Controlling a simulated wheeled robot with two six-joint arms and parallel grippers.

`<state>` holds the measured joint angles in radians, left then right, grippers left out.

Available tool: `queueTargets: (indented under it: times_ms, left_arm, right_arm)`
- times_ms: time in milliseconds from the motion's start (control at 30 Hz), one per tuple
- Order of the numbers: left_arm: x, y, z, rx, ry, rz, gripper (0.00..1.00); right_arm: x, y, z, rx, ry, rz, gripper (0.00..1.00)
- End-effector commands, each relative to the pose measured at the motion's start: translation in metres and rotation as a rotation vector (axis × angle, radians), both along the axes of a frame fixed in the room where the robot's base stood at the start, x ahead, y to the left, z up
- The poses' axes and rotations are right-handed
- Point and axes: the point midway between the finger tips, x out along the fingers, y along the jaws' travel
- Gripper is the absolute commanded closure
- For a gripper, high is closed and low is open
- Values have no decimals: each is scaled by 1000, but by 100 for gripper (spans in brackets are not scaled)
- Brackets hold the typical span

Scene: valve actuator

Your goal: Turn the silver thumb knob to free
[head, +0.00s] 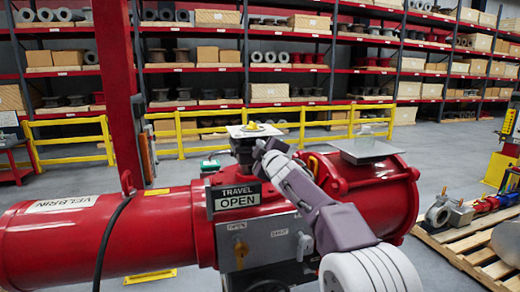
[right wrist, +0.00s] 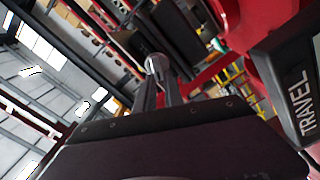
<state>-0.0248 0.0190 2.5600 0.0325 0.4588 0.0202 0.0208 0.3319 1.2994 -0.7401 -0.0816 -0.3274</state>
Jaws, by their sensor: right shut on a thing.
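The red valve actuator (head: 120,240) lies across the head view, with a black sign reading TRAVEL OPEN (head: 237,200) on its front. My right gripper (head: 262,149) reaches up past the sign to the dark post above the actuator. In the right wrist view its two fingers (right wrist: 160,82) are close together on a small silver knob (right wrist: 156,64) at their tips. The knob is mostly hidden by the gripper in the head view. The knob's turned position cannot be told. My left gripper is not in view.
A grey panel (head: 262,243) below the sign carries a yellow knob (head: 241,250) and a pale lever (head: 304,244). A flat plate with a yellow piece (head: 253,130) tops the post. Yellow rails (head: 190,133) and loaded shelves stand behind; a pallet (head: 468,245) lies right.

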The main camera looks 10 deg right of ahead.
Motion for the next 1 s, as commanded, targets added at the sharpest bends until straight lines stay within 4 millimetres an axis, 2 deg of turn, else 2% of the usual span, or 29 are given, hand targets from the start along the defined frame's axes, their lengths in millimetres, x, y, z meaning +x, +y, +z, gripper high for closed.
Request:
queueTargets:
  times_ms: [533, 567, 600, 633, 1000]
  left_arm:
    - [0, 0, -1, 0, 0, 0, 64]
    - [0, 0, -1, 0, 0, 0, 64]
    - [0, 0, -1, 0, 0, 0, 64]
    - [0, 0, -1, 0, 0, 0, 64]
    - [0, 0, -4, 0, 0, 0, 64]
  right_arm:
    - [0, 0, 0, -23, -2, 0, 100]
    - [0, 0, 0, -22, -2, 0, 82]
    - [0, 0, 0, -22, -2, 0, 71]
    - [0, 0, 0, -22, -2, 0, 65]
    - [-5, 0, -1, -22, -2, 0, 65]
